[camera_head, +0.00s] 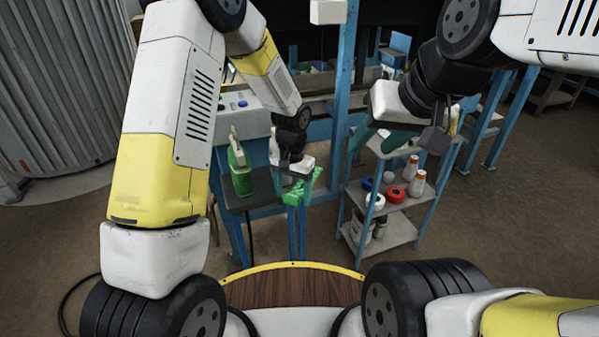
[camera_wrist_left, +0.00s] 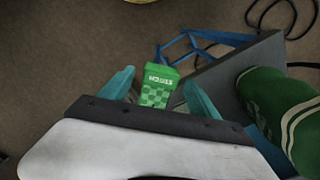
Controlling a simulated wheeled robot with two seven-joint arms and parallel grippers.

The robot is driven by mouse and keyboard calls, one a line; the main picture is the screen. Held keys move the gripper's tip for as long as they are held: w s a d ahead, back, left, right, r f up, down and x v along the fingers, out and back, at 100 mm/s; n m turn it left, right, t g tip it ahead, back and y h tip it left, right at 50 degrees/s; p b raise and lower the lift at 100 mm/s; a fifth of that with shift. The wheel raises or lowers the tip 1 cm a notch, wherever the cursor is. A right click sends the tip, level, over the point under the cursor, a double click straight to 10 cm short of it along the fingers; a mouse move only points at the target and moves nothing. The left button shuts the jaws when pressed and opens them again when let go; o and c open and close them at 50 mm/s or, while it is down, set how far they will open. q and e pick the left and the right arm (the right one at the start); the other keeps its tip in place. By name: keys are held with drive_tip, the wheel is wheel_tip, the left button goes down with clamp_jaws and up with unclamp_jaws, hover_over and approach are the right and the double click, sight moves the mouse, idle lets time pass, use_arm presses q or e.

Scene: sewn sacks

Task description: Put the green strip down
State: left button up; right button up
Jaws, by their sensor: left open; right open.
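The green strip (camera_wrist_left: 158,86) has a checked pattern and white lettering. In the left wrist view it shows between the teal fingers of my left gripper (camera_wrist_left: 160,80), with narrow gaps at both sides. In the head view the strip (camera_head: 292,199) is a small green piece just below my left gripper (camera_head: 299,181), off the right edge of a dark bench top (camera_head: 262,191). My left gripper is open. What bears the strip is not clear. My right gripper (camera_head: 379,140) is open, its teal fingers pointing left and down over the shelf rack; no held thing shows.
A green bottle (camera_head: 240,170) stands on the dark bench top, close to my left gripper; it also shows large in the left wrist view (camera_wrist_left: 278,110). A blue post (camera_head: 342,90) rises between my arms.

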use_arm(q)
drive_tip(key=shift+c, duration=0.4)
drive_tip(key=c, duration=1.3)
drive_tip(key=shift+r, duration=0.1)
drive_tip(key=shift+c, duration=0.2)
